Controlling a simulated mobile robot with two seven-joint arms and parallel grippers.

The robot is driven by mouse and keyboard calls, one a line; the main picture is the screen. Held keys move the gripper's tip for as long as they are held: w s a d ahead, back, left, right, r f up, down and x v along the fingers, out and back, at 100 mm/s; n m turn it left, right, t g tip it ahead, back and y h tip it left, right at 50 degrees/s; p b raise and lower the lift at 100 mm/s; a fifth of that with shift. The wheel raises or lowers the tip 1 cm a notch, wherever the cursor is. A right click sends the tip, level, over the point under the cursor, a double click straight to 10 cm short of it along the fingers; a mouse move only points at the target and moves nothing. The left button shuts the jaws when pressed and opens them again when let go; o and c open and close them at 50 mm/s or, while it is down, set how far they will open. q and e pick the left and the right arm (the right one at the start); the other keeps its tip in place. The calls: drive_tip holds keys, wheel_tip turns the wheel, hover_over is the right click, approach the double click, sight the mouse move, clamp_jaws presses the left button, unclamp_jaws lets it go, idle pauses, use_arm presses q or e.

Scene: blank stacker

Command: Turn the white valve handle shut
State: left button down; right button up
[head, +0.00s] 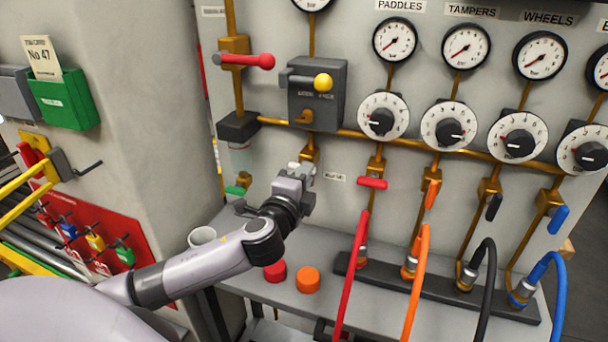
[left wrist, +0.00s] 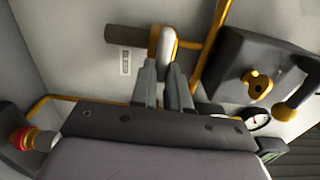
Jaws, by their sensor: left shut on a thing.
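The white valve handle (left wrist: 169,40) shows in the left wrist view, beside a brass valve body (left wrist: 154,42) on the pale panel. My left gripper (left wrist: 165,72) is shut on the lower end of the handle, one finger on each side. In the head view my left gripper (head: 304,172) is at the panel, just below the brass pipe and left of a small label (head: 334,177). There the gripper hides most of the handle and its valve. My right gripper is not in view.
A grey box with a yellow-knobbed lever (head: 322,82) is above the gripper. A red valve handle (head: 372,183) is to the right. Red (head: 275,271) and orange (head: 307,280) caps and a white cup (head: 202,236) are on the grey shelf. Coloured hoses rise at right.

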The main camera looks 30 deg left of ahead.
use_arm(q)
drive_tip(key=c, duration=1.1)
unclamp_jaws()
drive_tip(key=b+v, duration=0.1)
drive_tip(key=v, duration=0.6)
